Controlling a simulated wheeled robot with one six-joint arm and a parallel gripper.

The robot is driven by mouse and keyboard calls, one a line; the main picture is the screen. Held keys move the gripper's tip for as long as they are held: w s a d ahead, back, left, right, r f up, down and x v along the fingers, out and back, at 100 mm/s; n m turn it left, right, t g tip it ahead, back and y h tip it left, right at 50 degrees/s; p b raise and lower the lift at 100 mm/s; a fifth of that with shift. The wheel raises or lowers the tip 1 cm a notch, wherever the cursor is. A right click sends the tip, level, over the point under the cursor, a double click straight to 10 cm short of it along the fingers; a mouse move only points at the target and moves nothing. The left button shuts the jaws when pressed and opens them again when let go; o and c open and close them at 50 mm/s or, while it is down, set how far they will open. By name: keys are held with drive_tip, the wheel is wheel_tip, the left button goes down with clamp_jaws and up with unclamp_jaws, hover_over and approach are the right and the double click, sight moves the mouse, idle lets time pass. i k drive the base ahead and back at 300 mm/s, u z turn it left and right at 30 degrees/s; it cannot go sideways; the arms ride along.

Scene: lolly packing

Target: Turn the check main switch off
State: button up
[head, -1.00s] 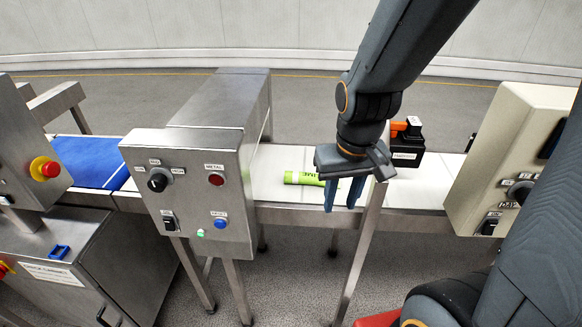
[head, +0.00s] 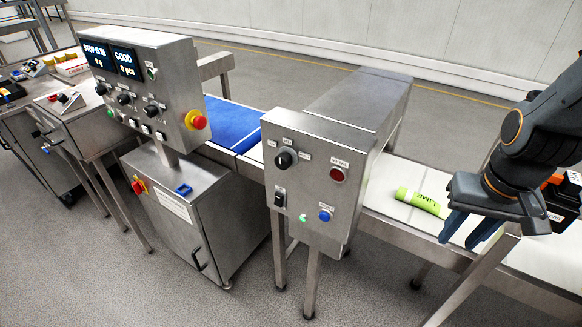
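A steel control box (head: 321,174) stands over the conveyor in the middle. Its front has a black knob (head: 286,159), a red lamp or button (head: 338,174), a blue button (head: 325,215) and a lit green light (head: 303,217). My gripper (head: 462,240) hangs at the right, fingers apart and apparently empty, well away from the switch.
A green lime tube (head: 418,201) lies on the white belt left of my gripper. A black and orange device (head: 560,195) is partly behind my gripper. A panel with two screens (head: 112,60) and a red emergency button (head: 196,120) stands at left. The floor in front is clear.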

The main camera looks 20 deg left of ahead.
sight(137, 187)
drive_tip(key=u, duration=2.6)
drive_tip(key=k, duration=1.1)
drive_tip(key=u, duration=0.9)
drive_tip(key=i, duration=1.75)
drive_tip(key=z, duration=0.55)
drive_tip(key=i, duration=1.1)
drive_tip(key=z, duration=1.7)
drive_tip(key=i, duration=0.65)
drive_tip(key=z, duration=0.5)
